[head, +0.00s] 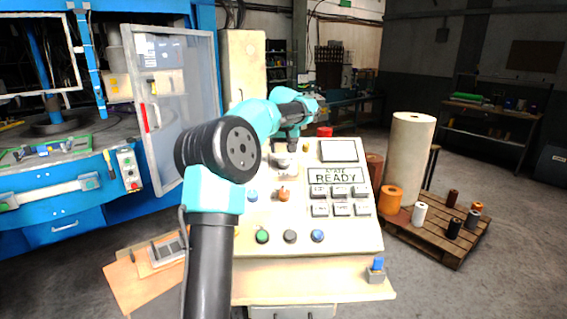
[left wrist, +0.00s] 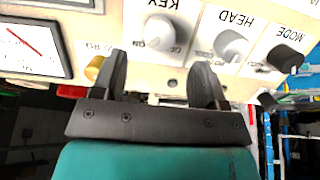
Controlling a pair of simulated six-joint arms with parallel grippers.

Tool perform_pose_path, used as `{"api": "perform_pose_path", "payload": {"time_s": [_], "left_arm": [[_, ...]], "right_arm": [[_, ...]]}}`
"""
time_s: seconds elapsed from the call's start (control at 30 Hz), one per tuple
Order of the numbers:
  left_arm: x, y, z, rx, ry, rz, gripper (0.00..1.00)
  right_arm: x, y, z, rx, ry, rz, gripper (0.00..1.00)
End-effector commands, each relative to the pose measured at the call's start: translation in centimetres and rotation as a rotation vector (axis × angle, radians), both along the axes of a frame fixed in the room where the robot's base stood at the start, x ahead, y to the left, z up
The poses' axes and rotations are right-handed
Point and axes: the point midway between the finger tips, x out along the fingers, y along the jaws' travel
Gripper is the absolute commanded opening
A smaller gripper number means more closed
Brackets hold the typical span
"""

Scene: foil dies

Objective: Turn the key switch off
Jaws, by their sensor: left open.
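The key switch (left wrist: 159,33) is a round silver-white knob under the label KEY on the cream panel, seen upside down in the left wrist view. My left gripper (left wrist: 160,82) is open, with its two dark fingers apart and nothing between them. The knob shows beyond the gap between the fingertips, and no contact is visible. In the head view my left gripper (head: 292,138) is over the upper part of the control panel (head: 350,238), and I cannot make out the key switch clearly there. My right gripper is not in view.
The HEAD knob (left wrist: 231,46) and black MODE knob (left wrist: 286,59) sit beside the key switch. A yellow knob (left wrist: 94,68) and a gauge (left wrist: 32,44) are on its other side. A red button (head: 325,131) stands at the panel top. Other buttons fill the panel below.

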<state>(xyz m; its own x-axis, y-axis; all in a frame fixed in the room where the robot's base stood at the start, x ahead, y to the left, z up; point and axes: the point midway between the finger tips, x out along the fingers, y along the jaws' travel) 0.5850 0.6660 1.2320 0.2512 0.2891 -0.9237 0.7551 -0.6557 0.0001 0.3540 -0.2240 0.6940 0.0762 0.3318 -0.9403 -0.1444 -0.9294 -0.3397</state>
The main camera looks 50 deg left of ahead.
Motion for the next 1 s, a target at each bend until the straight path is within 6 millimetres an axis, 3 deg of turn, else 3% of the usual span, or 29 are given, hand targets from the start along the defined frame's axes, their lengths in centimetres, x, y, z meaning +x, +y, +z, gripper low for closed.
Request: {"api": "perform_pose_path", "payload": {"time_s": [0.4, 0.83, 1.0], "left_arm": [[1.6, 1.9, -6.1, 0.0, 0.003, 0.001, 0.67], [1.9, 2.2, -7.0, 0.0, 0.0, 0.0, 0.67], [1.9, 2.2, -7.0, 0.0, 0.0, 0.0, 0.51]], "right_arm": [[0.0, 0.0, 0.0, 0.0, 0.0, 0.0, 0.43], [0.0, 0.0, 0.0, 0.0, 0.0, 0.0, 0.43], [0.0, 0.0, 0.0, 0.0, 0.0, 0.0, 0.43]]}}
